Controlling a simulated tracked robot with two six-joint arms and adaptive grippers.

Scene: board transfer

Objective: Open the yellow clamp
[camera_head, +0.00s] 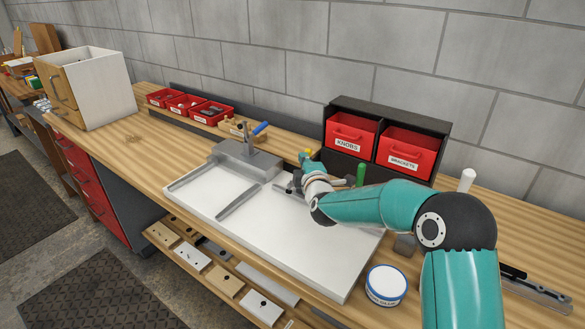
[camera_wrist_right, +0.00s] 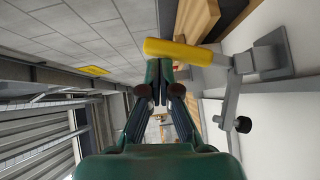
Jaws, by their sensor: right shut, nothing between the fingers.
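The yellow clamp shows in the right wrist view as a yellow handle (camera_wrist_right: 182,52) lying sideways, joined to a grey metal bracket (camera_wrist_right: 268,56) with an arm and a black-tipped spindle (camera_wrist_right: 243,124). In the head view only a small yellow bit (camera_head: 305,153) shows behind my right gripper (camera_head: 306,166); the rest is hidden. In the wrist view my right gripper (camera_wrist_right: 158,82) has its fingers together and empty, with their tips close to the handle's left part. I cannot tell whether they touch it. My left gripper is not in view.
A white board (camera_head: 290,245) with grey rails lies on the wooden bench. A blue-handled clamp (camera_head: 260,128) stands on a grey block at the back. A green handle (camera_head: 361,175) rises close to my right forearm. Red bins (camera_head: 350,134) stand behind; a round tin (camera_head: 386,284) sits in front.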

